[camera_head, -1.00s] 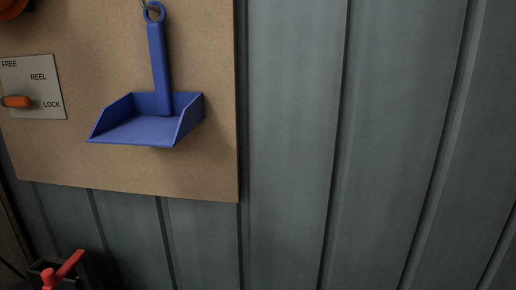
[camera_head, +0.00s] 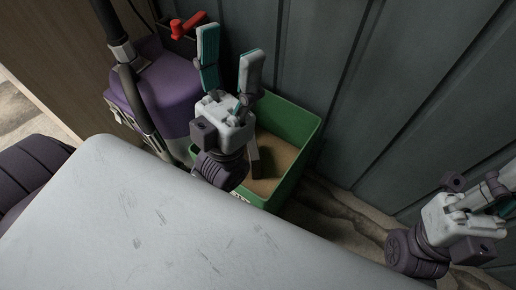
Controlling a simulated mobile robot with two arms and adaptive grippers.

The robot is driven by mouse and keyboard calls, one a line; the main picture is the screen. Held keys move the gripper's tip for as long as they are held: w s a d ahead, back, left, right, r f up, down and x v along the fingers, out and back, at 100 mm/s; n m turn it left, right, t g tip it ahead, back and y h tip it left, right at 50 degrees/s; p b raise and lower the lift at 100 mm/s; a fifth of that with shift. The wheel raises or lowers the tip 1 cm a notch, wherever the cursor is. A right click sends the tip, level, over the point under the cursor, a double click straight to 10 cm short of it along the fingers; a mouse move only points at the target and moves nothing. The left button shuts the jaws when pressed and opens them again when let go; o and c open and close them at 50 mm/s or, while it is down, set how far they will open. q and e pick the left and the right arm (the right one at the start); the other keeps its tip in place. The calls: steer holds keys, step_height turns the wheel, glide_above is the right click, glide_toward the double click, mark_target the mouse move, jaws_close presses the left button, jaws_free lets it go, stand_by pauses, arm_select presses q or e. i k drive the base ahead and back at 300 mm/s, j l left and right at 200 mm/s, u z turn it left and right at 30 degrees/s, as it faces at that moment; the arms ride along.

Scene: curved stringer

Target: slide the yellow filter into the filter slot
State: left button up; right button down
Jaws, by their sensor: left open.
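I see no yellow filter in the head view, and I cannot make out a filter slot. My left gripper (camera_head: 230,48) is open and empty, its two teal-padded fingers pointing up the picture. It is between a purple machine (camera_head: 168,88) and a green bin (camera_head: 295,122), overlapping both in the picture. A red lever (camera_head: 188,25) sits on a dark part at the machine's top, just left of the gripper's fingers. My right gripper (camera_head: 497,195) is at the right edge, with its fingers partly cut off, so its opening is unclear.
A dark hose (camera_head: 128,75) runs down along the purple machine. The green bin has a brown inside or filling. A grey ribbed wall (camera_head: 385,80) stands behind, and a brown wooden panel (camera_head: 60,45) is at the left. Bare floor (camera_head: 335,210) shows between bin and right gripper.

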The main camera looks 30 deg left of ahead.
mark_target(170, 88)
steer(key=u, duration=0.4)
steer(key=j+u, duration=0.9)
steer(key=i+j+u, duration=0.1)
steer(key=j+u, duration=0.15)
steer(key=u, duration=0.2)
steer(key=i+j, duration=0.15)
steer(key=j, duration=0.2)
steer(key=i+j, duration=0.15)
steer(key=j, duration=0.2)
steer(key=z, duration=1.35)
steer(key=u, duration=1.35)
